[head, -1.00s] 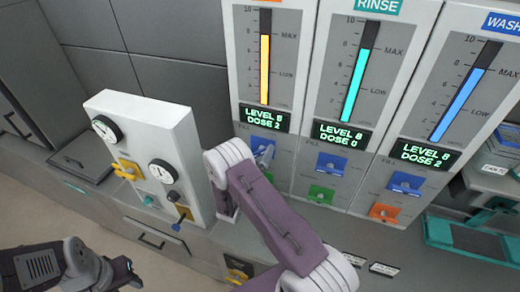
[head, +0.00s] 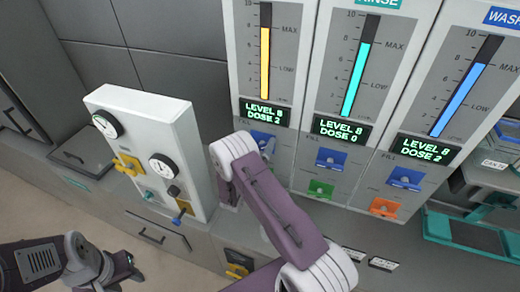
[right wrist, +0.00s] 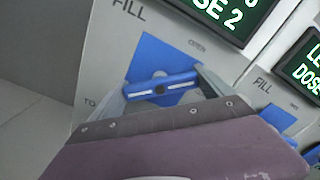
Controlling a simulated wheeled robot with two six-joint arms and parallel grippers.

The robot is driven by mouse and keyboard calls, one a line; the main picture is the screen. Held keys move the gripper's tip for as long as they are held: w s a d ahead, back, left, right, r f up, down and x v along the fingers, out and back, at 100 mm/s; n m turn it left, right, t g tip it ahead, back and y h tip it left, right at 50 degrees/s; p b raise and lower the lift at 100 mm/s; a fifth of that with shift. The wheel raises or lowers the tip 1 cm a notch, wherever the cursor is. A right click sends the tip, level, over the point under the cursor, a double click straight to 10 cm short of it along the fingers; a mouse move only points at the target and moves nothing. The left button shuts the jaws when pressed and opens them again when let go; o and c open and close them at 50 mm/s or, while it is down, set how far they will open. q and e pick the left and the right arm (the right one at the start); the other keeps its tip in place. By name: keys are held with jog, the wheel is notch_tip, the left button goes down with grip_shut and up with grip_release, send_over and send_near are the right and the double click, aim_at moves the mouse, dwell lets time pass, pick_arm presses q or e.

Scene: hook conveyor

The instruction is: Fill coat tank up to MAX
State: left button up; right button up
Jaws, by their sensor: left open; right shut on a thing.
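The leftmost tank panel (head: 240,50) has a yellow level column (head: 265,62) whose top stands about level with the MAX mark. Its display (head: 264,112) reads LEVEL 8, DOSE 2. Its name sign is outside the picture, so I cannot read whether it is the coat tank. My right gripper (right wrist: 160,92) is shut on the blue FILL handle (right wrist: 146,87) of the panel with DOSE 2, and the handle lies nearly crosswise. In the head view my right arm hides the gripper. My left gripper (head: 128,268) is open and empty at the lower left.
The RINSE panel (head: 330,80) reads LEVEL 8, DOSE 0; the WASH panel (head: 418,95) reads LEVEL 8, DOSE 2. A white gauge box (head: 140,115) with yellow and blue valves stands left of my right arm. A teal-rimmed tray (head: 438,228) lies at the right.

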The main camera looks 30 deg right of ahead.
jog(key=m+b, duration=0.4)
jog(key=shift+f+m, duration=0.25)
jog(key=shift+m, duration=0.05)
jog(key=shift+r+m+b, duration=0.15)
jog(key=shift+m+b, duration=1.25)
jog(key=shift+b, duration=0.05)
jog(key=o, duration=1.1)
jog(key=b+v, duration=0.2)
jog(key=v, duration=0.7)
jog(key=shift+b, duration=0.3)
